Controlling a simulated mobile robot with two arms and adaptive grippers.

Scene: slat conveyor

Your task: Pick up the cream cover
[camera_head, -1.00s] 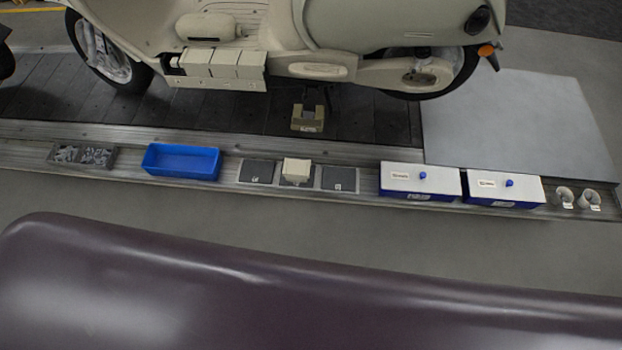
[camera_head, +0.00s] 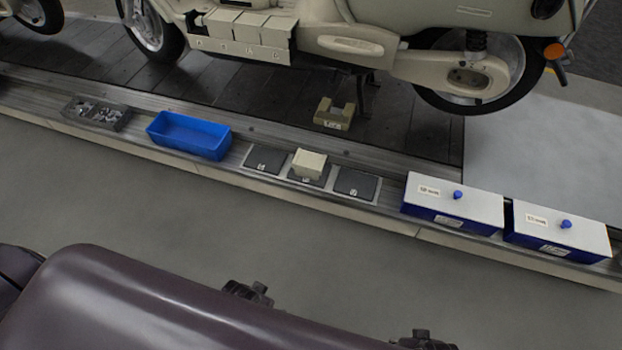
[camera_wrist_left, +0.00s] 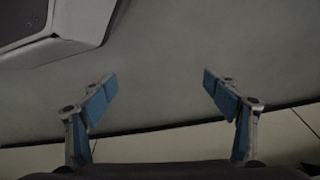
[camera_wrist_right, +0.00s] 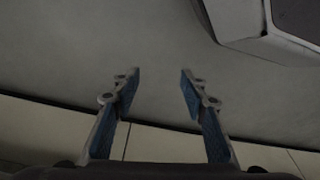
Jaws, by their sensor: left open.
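A small cream block, which looks like the cream cover (camera_head: 309,163), sits on the middle one of three dark square pads on the conveyor's edge ledge in the head view. My left gripper (camera_wrist_left: 160,84) is open and empty in the left wrist view, above bare floor. My right gripper (camera_wrist_right: 158,84) has its fingers apart with nothing between them in the right wrist view. Neither wrist view shows the cover, and both grippers are well away from it.
Left of the pads are a blue tray (camera_head: 189,136) and a grey parts tray (camera_head: 97,113). Right are two white-lidded blue boxes (camera_head: 453,196) (camera_head: 558,226). A beige notched block (camera_head: 334,115) stands behind, below a cream scooter (camera_head: 345,45). The floor before the ledge is clear.

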